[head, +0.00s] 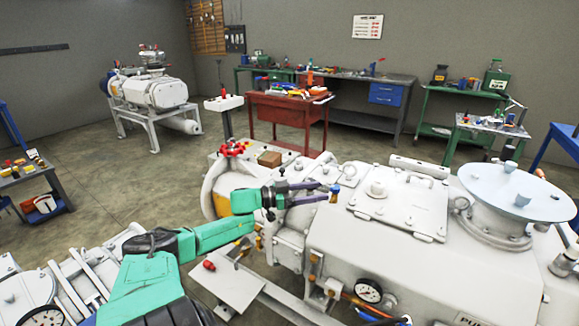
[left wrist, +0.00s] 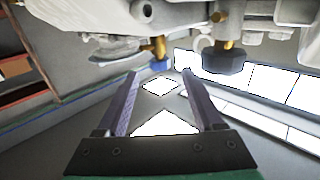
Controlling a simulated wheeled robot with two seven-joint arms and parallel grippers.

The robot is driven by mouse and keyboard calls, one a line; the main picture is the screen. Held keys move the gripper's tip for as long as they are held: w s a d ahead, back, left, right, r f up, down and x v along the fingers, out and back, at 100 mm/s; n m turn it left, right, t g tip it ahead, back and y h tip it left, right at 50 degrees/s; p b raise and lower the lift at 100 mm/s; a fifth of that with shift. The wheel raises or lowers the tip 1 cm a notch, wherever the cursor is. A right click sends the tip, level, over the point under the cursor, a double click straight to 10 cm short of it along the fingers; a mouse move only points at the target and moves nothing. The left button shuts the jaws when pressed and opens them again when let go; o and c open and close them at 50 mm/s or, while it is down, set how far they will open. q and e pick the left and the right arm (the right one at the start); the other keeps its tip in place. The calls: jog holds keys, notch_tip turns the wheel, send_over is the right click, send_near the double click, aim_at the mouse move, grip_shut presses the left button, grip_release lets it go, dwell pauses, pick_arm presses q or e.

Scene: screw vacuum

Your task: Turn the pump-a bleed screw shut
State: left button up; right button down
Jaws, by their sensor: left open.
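A small blue-headed screw (head: 335,188) on a brass stem stands on top of the large white pump (head: 350,235), just past my left fingertips. I take it to be the bleed screw; no label on it is readable. My left gripper (head: 323,191) reaches in from the left, roughly level, with its fingers open and pointing at the screw. In the left wrist view the picture is upside down, and the blue head (left wrist: 159,65) sits between the lines of the two open fingers (left wrist: 160,82), just beyond their tips, apart from them. My right gripper is not in view.
A black knob (left wrist: 226,58) on a brass stem is close to the right finger in the left wrist view. A red handwheel (head: 232,149), a flat lidded cover (head: 400,200), a round plate (head: 515,190) and a gauge (head: 368,290) are on the pump. Workbenches stand behind.

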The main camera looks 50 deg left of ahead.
pick_arm(q)
jog(key=p+v, duration=0.2)
jog(key=v, duration=0.6)
jog(key=shift+s, duration=0.1)
